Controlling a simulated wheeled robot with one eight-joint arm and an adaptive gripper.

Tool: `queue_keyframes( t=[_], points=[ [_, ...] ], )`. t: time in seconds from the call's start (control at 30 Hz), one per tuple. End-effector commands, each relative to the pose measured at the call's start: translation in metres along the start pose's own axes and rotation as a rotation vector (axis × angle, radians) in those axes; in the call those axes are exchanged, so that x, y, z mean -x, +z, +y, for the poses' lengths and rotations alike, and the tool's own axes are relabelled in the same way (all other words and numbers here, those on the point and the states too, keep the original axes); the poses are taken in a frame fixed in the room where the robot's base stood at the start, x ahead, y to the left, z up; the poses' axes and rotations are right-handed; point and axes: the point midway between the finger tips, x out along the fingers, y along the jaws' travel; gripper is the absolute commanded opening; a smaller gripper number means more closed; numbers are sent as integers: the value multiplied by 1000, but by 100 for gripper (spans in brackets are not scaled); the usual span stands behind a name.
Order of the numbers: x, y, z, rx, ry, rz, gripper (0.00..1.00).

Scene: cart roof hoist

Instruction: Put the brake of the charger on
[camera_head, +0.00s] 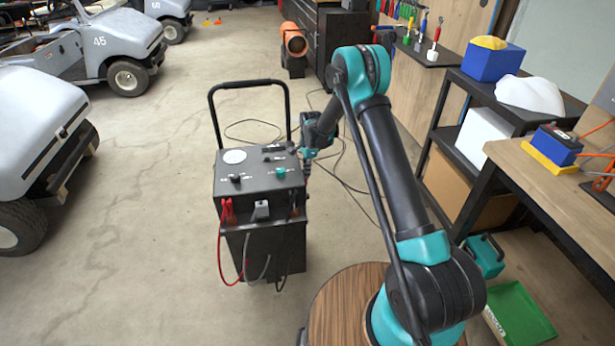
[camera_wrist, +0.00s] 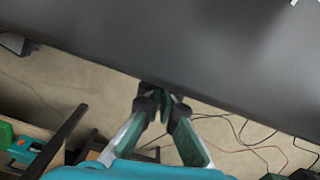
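The charger (camera_head: 256,179) is a black box on a cart, with a dial, knobs and a green knob on its sloped top and a tall black handle (camera_head: 247,84) behind. Red and dark cables hang on its front. My gripper (camera_head: 307,165) is beside its upper right side. In the wrist view a dark panel, seemingly the charger (camera_wrist: 180,50), fills the upper part. The fingertips of my gripper (camera_wrist: 164,102) come together at the panel's lower edge; contact is unclear. They look shut with nothing clear between them. I cannot make out a brake in either view.
Cables (camera_head: 345,160) lie on the floor right of the charger. A black shelf (camera_head: 462,85) and a workbench (camera_head: 545,180) stand on the right. Golf carts (camera_head: 90,50) stand on the left. The floor (camera_head: 140,200) left of the charger is clear.

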Motion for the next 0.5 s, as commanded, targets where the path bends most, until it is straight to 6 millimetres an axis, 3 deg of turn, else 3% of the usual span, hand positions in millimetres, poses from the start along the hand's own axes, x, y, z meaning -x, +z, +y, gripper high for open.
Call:
queue_keyframes(
  t=[0.5],
  points=[
    [-10, -5, -21, 0, -2, 1, 0]
  ],
)
